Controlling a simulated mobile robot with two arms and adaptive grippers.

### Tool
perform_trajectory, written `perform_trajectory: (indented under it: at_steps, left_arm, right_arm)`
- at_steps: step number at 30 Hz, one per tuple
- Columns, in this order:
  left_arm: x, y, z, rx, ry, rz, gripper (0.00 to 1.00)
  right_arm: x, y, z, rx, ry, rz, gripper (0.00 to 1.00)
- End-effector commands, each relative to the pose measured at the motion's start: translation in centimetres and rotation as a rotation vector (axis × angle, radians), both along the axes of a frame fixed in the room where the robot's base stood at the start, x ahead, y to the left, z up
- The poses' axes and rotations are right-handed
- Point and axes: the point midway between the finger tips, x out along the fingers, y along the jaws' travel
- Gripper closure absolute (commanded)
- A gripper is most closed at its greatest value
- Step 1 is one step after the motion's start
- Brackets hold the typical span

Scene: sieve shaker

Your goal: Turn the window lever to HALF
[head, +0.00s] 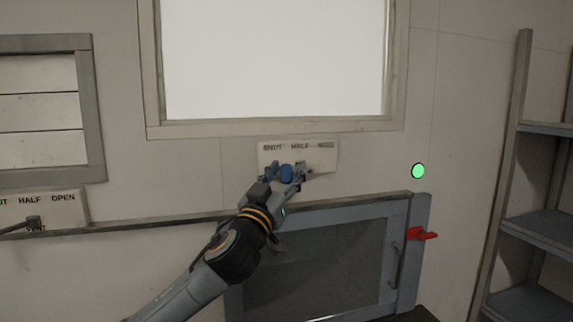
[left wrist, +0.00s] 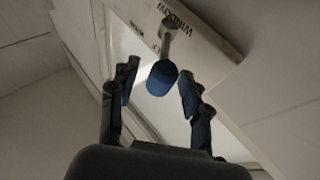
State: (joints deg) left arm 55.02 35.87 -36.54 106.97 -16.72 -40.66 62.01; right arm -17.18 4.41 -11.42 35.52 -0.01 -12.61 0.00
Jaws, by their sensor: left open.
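The window lever has a blue knob (head: 286,173) in front of a pale label plate (head: 325,155) under the large window. The plate's middle label reads HALF; the outer ones are hard to read. The knob shows below and between the left label and HALF; the lever's exact setting is unclear. My left gripper (head: 284,174) is open at the knob, one finger on each side. In the left wrist view, the knob (left wrist: 161,78) on its grey stalk (left wrist: 168,38) sits between the open fingertips (left wrist: 156,86), with gaps showing on both sides. My right gripper is out of view.
A second plate (head: 68,207) with a dark lever (head: 33,222) is at the left, under a slatted vent (head: 38,108). A green disc (head: 418,171) and shelves (head: 540,230) are right.

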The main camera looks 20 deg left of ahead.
Motion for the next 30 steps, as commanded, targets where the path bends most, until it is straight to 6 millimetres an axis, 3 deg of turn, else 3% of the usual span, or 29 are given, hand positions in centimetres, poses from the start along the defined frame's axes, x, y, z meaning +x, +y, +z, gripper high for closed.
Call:
perform_trajectory:
  at_steps: [11, 18, 30]
  left_arm:
    - [0.49, -0.09, 0.10, 0.001, 0.001, 0.000, 0.54]
    - [0.48, -0.07, 0.10, 0.001, 0.001, 0.000, 1.00]
    - [0.45, -0.36, -0.04, -0.002, 0.000, 0.027, 1.00]
  right_arm:
    - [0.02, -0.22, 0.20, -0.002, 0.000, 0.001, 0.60]
    - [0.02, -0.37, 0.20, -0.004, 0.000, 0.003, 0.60]
    - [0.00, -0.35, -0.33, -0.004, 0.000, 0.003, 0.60]
